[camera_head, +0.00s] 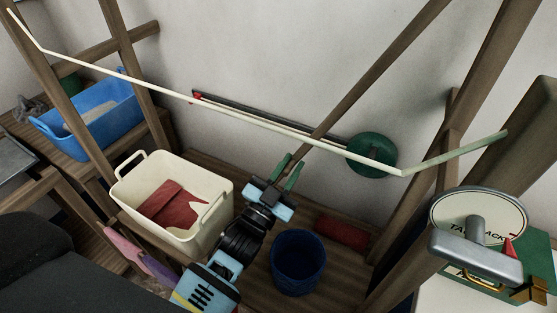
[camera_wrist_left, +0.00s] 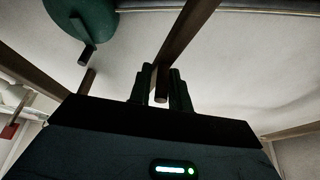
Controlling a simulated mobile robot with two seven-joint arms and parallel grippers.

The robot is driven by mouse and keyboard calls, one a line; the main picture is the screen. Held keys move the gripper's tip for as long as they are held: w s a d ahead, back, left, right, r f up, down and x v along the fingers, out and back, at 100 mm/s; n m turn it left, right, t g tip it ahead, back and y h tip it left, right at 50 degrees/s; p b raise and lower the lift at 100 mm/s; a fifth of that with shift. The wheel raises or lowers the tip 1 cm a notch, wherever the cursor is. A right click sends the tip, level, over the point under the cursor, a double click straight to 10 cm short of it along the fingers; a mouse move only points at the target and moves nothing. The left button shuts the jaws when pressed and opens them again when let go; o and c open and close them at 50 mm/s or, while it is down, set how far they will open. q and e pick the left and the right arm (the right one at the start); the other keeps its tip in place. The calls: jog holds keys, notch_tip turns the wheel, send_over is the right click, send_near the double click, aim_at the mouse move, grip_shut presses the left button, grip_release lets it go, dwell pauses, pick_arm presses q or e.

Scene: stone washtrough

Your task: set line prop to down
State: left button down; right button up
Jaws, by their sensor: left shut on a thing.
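The line prop appears to be a long wooden pole (camera_head: 372,75), slanting from my left gripper up to the upper right. My left gripper (camera_head: 288,172) is shut on its lower end, beside the cream line (camera_head: 225,107). In the left wrist view the pole (camera_wrist_left: 182,45) runs between the two dark fingers (camera_wrist_left: 160,90), its end showing between them. The cream line spans the scene and crosses the pole in the head view; whether they touch I cannot tell. My right gripper is not in view.
A dark bar with a red tip (camera_head: 270,118) runs along the wall to a green disc (camera_head: 371,154). Below stand a cream basket (camera_head: 205,235) with red cloth and a blue bucket (camera_head: 298,262). A blue tub (camera_head: 95,117) is left, a scale (camera_head: 478,220) right. Wooden posts flank my arm.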

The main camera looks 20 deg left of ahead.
pick_arm(q)
jog(key=shift+d+f, duration=0.15)
jog(key=shift+f, duration=0.1)
jog(key=c, duration=1.6)
grip_release()
jog(key=shift+o, duration=0.7)
jog(key=shift+r, duration=0.1)
jog(key=b+v, duration=0.1)
jog(key=v, duration=0.7)
